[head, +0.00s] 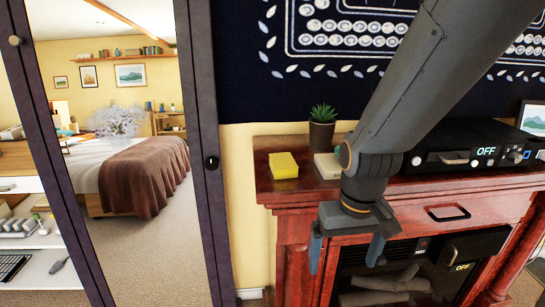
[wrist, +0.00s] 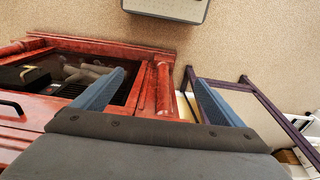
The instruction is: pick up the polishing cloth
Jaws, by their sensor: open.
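A small yellow folded pad (head: 284,166), the likely polishing cloth, lies near the left end of the dark red wooden mantel (head: 400,188). My gripper (head: 346,250) is open and empty, pointing down in front of the mantel. It is below the top's level in the picture and right of the yellow pad. In the wrist view, the two blue fingers of my gripper (wrist: 159,80) are spread wide with nothing between them. The yellow pad cannot be made out in the wrist view.
A potted succulent (head: 322,128) and a pale block (head: 328,165) stand right of the yellow pad, the block partly behind my arm. A black device (head: 465,150) marked OFF sits further right. A fireplace (head: 385,280) is below. A dark-framed panel (head: 205,160) stands left.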

